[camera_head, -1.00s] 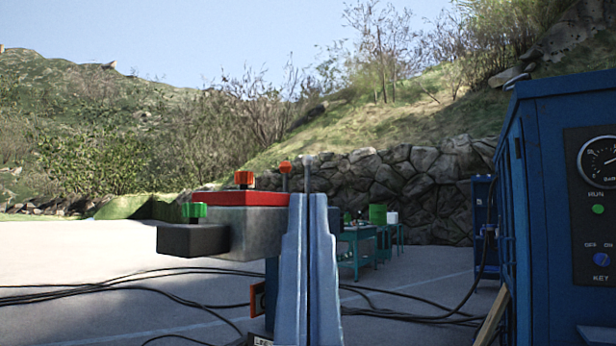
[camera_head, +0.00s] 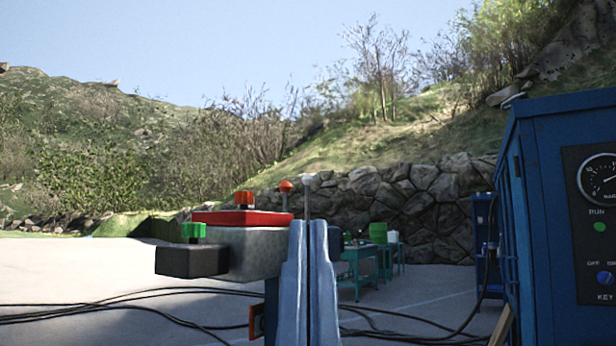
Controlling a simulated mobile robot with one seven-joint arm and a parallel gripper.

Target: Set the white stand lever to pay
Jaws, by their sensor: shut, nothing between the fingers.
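Left of the stand sits a grey block with a red top (camera_head: 242,218) and a black box (camera_head: 192,261) with a green knob. A blue cabinet (camera_head: 550,230) with gauge and key switch stands at right. Black cables (camera_head: 130,302) cross the pavement. Green tables (camera_head: 358,275) stand behind.

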